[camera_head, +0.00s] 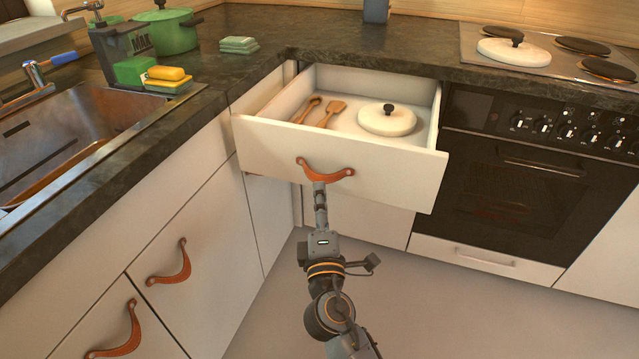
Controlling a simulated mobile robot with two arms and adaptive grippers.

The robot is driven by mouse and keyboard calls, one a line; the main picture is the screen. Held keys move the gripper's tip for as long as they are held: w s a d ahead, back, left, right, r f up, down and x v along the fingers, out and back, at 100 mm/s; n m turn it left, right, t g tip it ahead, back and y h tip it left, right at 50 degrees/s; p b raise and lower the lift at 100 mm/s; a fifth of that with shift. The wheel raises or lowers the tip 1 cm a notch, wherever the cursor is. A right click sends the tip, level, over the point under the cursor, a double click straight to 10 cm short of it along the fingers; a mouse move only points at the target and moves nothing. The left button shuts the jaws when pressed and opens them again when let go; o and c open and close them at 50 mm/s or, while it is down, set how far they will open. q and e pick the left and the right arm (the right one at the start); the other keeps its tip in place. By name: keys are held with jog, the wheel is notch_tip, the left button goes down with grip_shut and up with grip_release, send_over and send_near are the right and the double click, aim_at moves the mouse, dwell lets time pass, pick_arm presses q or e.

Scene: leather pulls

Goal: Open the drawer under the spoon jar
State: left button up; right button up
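The drawer (345,160) left of the oven stands pulled well out from under the counter. Two wooden utensils (330,113) and a white lid (387,121) with a dark knob lie inside. Its brown leather pull (340,174) is on the front panel. My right gripper (320,187) is at the middle of this pull, its fingers close together and shut on the leather. A grey-blue container (376,11) stands on the counter behind the drawer, cut off by the top edge; I cannot tell whether it is the spoon jar. My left gripper is not in view.
The oven (530,190) adjoins the drawer on the right, below a hob (560,52). Cabinet fronts with leather pulls (172,262) run along the left, under the sink (60,140). The floor (440,310) in front is clear.

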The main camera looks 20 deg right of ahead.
jog(key=v, duration=0.6)
jog(key=shift+s+f, duration=0.1)
